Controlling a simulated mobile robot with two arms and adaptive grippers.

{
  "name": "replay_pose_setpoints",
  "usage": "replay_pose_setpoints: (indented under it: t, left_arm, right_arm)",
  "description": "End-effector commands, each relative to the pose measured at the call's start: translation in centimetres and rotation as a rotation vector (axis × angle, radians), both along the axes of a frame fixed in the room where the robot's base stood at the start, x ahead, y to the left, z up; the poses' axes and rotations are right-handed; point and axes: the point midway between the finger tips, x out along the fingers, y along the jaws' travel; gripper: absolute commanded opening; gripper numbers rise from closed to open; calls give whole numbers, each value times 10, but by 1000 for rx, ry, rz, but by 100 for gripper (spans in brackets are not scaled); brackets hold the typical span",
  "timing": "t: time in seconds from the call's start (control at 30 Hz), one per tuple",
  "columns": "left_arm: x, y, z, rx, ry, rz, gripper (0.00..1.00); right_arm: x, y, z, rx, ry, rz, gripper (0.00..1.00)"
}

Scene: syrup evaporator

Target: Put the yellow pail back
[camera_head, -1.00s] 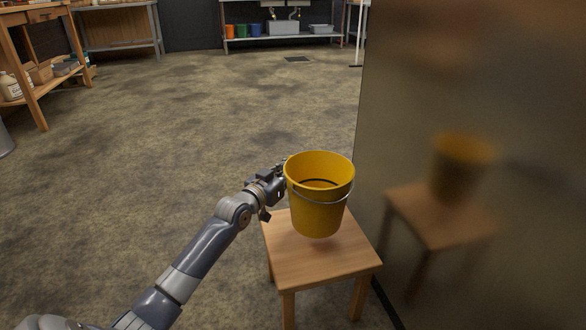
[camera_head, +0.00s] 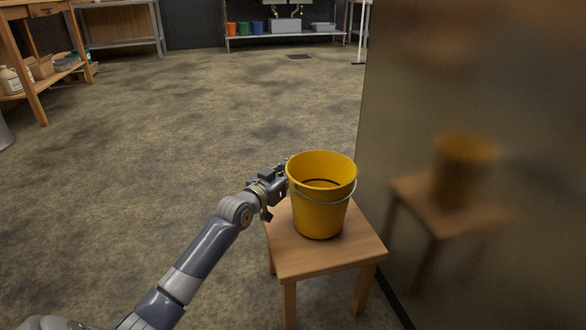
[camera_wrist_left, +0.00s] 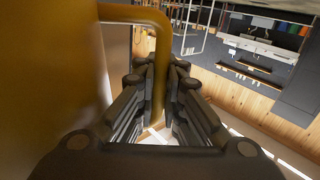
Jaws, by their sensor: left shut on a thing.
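The yellow pail (camera_head: 320,208) is upright over a small wooden stool (camera_head: 318,262), its wire handle hanging down against its side. I cannot tell for sure whether its base touches the stool top. My left gripper (camera_head: 284,174) is at the left side of the pail near its rim. In the left wrist view the gripper (camera_wrist_left: 158,85) is shut on a yellow edge of the pail, and the pail's wall (camera_wrist_left: 50,60) fills the left side. Part of the gripper is hidden behind the pail in the head view. My right gripper is not in view.
A tall shiny metal panel (camera_head: 480,90) stands close on the right and reflects the pail and stool. A wooden shelf table (camera_head: 35,60) is at the far left. The floor between is clear.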

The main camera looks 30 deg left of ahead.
Motion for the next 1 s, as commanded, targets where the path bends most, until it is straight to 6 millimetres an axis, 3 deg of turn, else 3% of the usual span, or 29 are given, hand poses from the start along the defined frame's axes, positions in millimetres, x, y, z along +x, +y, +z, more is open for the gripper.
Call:
replay_pose_setpoints:
  t: [0.6,0.73,1.0]
  left_arm:
    - [0,0,-10,-1,-3,0,0]
    - [0,0,-9,-1,-2,0,33]
    - [0,0,-11,1,2,0,33]
  right_arm:
    - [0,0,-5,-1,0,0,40]
    - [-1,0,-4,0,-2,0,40]
    - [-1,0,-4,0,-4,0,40]
